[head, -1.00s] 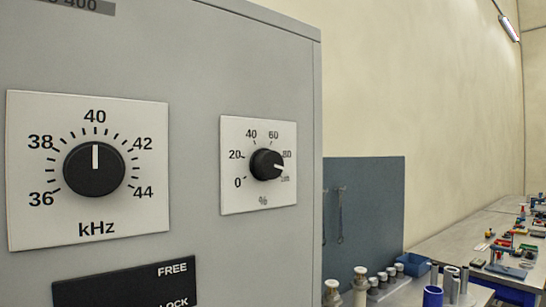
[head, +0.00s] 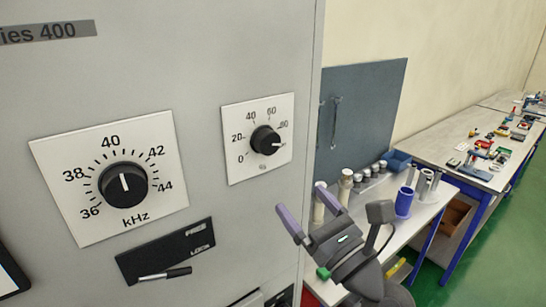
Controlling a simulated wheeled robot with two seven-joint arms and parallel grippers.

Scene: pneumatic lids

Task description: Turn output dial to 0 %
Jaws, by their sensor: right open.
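The output dial (head: 265,140) is a black round knob on a white square plate (head: 238,170) marked 0 to 100 %, on the grey cabinet (head: 200,60). Its white pointer faces right, past 80 near the upper end of the scale; the last label is hard to read. My right gripper (head: 305,199) is below and to the right of the dial plate, open and empty, its two purple-tipped fingers pointing up and left. It is apart from the dial in the picture. My left gripper is not in view.
A larger kHz dial (head: 123,184) points near 40. Below it is a black FREE/LOCK plate (head: 150,262) with a lever (head: 165,274). Right of the cabinet, a bench (head: 425,208) carries metal cylinders, a blue cup (head: 404,202) and a blue bin (head: 396,160). Green floor lies beyond.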

